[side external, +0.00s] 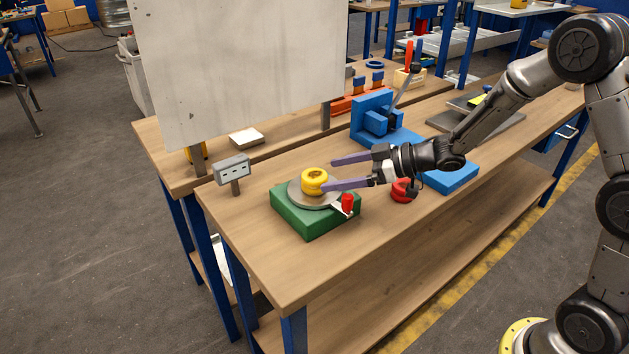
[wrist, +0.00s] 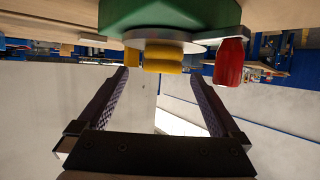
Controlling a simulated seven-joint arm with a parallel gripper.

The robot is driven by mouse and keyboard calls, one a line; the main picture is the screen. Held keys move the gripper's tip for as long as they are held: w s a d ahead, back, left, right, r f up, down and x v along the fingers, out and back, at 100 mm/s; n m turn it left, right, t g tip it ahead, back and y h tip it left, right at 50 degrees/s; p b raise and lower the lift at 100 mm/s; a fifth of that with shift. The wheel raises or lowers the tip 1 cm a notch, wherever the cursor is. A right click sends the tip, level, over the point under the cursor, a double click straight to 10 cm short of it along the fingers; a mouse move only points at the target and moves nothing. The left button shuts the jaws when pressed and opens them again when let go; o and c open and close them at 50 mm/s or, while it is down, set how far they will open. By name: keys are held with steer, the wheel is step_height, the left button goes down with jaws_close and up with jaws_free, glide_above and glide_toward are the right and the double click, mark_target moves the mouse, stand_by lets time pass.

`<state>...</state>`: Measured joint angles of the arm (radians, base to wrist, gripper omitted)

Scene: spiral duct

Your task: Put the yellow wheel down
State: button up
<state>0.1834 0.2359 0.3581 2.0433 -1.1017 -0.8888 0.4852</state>
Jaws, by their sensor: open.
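The yellow wheel (side external: 314,181) sits on a round grey disc (side external: 298,197) on top of a green box (side external: 309,223). My gripper (side external: 332,173) reaches in from the right in the side view, its two purple fingers spread wide apart and empty. One fingertip ends close to the wheel in that view; I cannot tell whether it touches. In the wrist view, the yellow wheel (wrist: 163,57) shows beyond and between the open fingers (wrist: 158,76), against the grey disc (wrist: 170,46) and green box (wrist: 165,14). A red handle (side external: 347,203) stands at the box's right side.
A red wheel (side external: 403,190) lies on the bench beneath my wrist. A blue fixture (side external: 379,122) stands behind it, and a small grey panel (side external: 233,168) stands left. The bench's front left (side external: 270,265) is clear.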

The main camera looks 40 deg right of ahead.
mark_target(321, 176)
steer(key=shift+x, duration=2.8)
steer(key=shift+s+a, duration=0.15)
steer(key=c, duration=1.4)
steer(key=shift+r, duration=0.2)
jaws_close()
